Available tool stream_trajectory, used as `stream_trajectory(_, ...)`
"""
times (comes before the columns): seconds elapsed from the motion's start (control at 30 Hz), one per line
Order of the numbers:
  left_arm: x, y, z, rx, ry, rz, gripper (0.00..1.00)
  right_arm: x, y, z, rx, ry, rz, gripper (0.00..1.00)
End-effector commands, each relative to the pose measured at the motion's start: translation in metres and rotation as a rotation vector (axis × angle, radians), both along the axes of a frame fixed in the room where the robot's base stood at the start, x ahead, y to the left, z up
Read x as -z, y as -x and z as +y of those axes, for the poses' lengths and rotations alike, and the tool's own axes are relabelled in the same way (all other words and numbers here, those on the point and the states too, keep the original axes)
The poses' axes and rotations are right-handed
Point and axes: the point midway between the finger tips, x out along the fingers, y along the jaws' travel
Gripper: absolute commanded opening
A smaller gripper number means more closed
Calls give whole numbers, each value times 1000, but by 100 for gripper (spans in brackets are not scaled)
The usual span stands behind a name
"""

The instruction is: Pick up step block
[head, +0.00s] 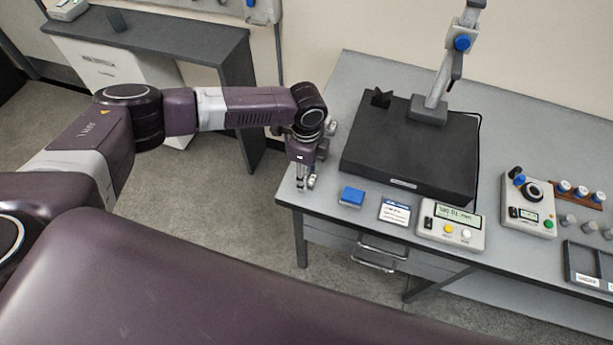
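My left gripper (304,184) points down at the left front corner of the grey table. Its fingers are small here, and I cannot tell whether they are open or shut, or whether anything is between them. No block is clearly recognisable as the step block. A small dark notched block (381,98) stands on the back left of the black surface plate (408,158), apart from my gripper. My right gripper is out of view.
A grey stand arm (441,78) rises from the plate's back. A dark tray (588,266) is at right. A dark desk (150,38) stands at back left.

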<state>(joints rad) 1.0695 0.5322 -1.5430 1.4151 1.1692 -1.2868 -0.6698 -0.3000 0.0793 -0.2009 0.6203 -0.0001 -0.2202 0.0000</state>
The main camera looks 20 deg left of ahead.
Motion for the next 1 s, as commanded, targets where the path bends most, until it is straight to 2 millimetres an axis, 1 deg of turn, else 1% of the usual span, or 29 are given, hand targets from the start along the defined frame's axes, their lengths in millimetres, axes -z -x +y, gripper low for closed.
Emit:
stream_trajectory(0.03,0,0,0,0,0,0,34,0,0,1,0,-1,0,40)
stream_trajectory(0.07,0,0,0,0,0,0,31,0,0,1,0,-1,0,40)
stream_trajectory(0.33,0,0,0,0,0,0,1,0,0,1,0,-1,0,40)
stream_trajectory(0.63,-2,-1,0,-1,1,-1,0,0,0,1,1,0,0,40)
stream_trajectory(0.77,-10,-1,-1,0,3,-2,0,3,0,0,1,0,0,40)
stream_trajectory(0.87,-22,-1,-1,0,4,-3,0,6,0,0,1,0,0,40)
stream_trajectory(0.97,-41,-2,0,0,3,-6,0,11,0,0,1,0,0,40)
stream_trajectory(1.0,-51,-2,-1,1,3,-6,0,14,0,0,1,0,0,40)
